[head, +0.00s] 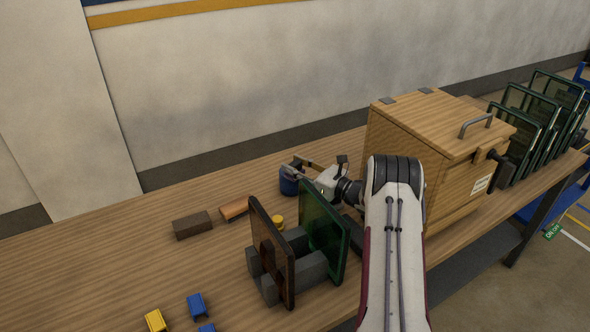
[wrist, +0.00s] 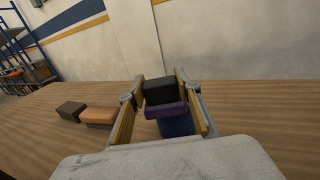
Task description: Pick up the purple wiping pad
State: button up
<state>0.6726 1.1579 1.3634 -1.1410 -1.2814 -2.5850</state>
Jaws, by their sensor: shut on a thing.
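The purple wiping pad (wrist: 166,110) shows in the wrist view as a purple layer under a black block (wrist: 159,91). It sits between the two yellow-lined fingers of my gripper (wrist: 162,103), which is shut on it. The pad cannot be made out clearly there.
A dark brown block (head: 192,226) and an orange-brown block (head: 234,208) lie to the left. A rack with a brown panel (head: 268,245) and a green glass panel (head: 322,230) stands in front. A wooden box (head: 410,140) is to the right. The table's left is mostly clear.

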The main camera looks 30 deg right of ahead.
aim_at(296, 163)
jog(key=shift+r, duration=0.15)
jog(key=shift+r, duration=4.9)
jog(key=shift+r, duration=0.15)
jog(key=shift+f, duration=3.15)
jog(key=shift+f, duration=1.9)
jog(key=shift+f, duration=0.1)
jog(key=o, duration=1.2)
